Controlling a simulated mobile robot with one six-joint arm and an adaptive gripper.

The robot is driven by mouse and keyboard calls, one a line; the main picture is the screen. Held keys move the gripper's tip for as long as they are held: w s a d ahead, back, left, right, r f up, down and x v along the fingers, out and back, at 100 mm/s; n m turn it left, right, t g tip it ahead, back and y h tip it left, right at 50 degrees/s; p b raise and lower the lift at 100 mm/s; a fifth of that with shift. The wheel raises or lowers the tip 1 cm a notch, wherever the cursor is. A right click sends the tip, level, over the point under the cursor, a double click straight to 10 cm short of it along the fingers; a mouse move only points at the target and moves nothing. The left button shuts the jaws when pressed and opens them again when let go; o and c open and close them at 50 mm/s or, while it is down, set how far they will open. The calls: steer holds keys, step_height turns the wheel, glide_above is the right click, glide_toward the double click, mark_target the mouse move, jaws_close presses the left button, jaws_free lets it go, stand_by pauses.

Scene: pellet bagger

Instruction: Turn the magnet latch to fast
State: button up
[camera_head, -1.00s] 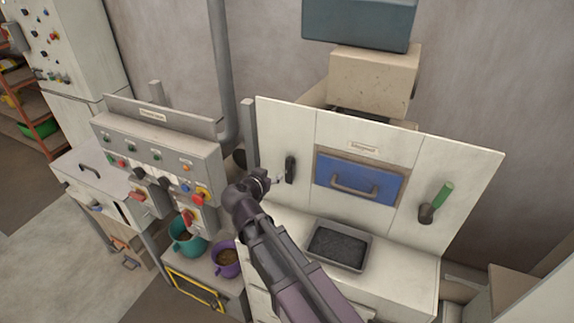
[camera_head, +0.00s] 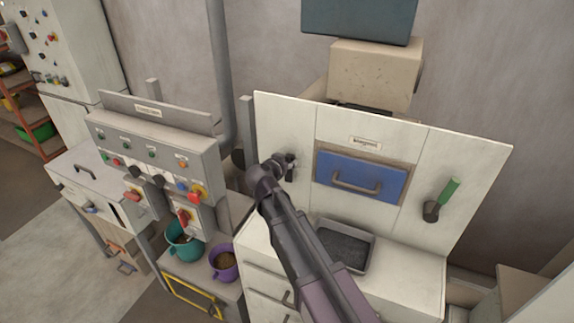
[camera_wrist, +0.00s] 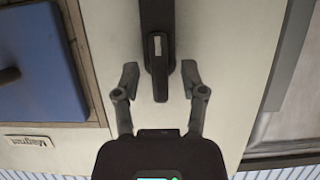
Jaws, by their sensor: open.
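The magnet latch (camera_wrist: 158,65) is a black lever on the white panel, just left of the blue drawer. In the wrist view it runs lengthwise down the picture, its rounded end between my fingers. My gripper (camera_wrist: 160,82) is open, with one finger on each side of the latch and a visible gap on both sides. In the head view my gripper (camera_head: 282,163) is at the latch and hides most of it. The label "Magnet" (camera_wrist: 30,141) shows beside the blue drawer (camera_wrist: 38,60), which also shows in the head view (camera_head: 360,177).
A green-handled lever (camera_head: 440,200) sits on the panel's right side. A grey tray (camera_head: 343,248) lies on the ledge below the drawer. A control box with knobs (camera_head: 150,155) stands at left, with a teal pot (camera_head: 184,245) and a purple pot (camera_head: 224,262) below.

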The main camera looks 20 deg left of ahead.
steer(key=shift+w+f, duration=0.1)
steer(key=shift+w, duration=0.25)
jaws_close()
